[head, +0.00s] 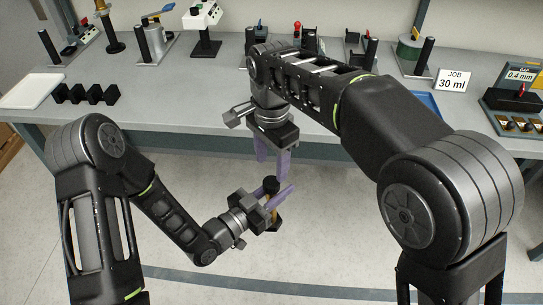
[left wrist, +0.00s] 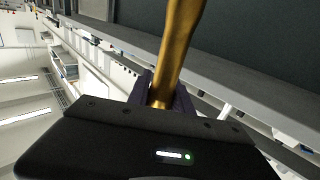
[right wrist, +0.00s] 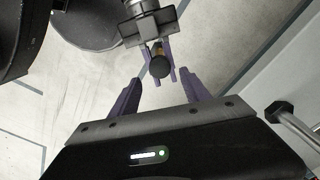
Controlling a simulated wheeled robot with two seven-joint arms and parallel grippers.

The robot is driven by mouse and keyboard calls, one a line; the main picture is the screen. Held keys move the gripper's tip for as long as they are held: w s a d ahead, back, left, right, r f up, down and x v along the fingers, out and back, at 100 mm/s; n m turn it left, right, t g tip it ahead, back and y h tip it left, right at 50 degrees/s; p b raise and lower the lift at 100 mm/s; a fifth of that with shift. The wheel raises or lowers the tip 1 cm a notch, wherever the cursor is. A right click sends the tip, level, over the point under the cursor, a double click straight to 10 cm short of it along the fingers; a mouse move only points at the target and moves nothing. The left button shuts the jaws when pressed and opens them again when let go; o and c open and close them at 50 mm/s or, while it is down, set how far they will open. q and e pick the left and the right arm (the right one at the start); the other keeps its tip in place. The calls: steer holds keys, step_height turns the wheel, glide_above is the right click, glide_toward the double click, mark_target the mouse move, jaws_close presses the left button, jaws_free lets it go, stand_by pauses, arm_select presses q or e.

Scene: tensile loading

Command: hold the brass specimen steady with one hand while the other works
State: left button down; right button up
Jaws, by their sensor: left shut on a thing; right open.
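The brass specimen (head: 271,203) is upright in front of the bench, with a black knob-like end on top and a dark, wider end below. My left gripper (head: 280,194) is shut around its middle. In the left wrist view the bare brass shaft (left wrist: 178,45) rises from between the purple fingers (left wrist: 162,95). My right gripper (head: 272,170) points down just above the specimen, open and empty. In the right wrist view the specimen's round black top (right wrist: 159,67) shows beyond and between my open right fingers (right wrist: 162,95), apart from them.
The grey bench (head: 190,124) runs behind both grippers. On it are a white tray (head: 30,90), black notched blocks (head: 86,94), a "JOB 30 ml" card (head: 453,80), a blue tray (head: 424,104) and several devices at the back. Open floor lies below the specimen.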

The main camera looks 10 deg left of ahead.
mark_target(272, 182)
step_height(272, 182, down, 7)
steer(key=shift+r, duration=0.15)
steer(key=shift+c, duration=0.3)
jaws_close()
stand_by(0.4)
steer(key=n, duration=1.1)
steer(key=shift+n, duration=0.3)
steer(key=n, duration=0.5)
steer(key=shift+r+n, duration=0.1)
steer(key=shift+n, duration=0.2)
steer(key=n, duration=0.6)
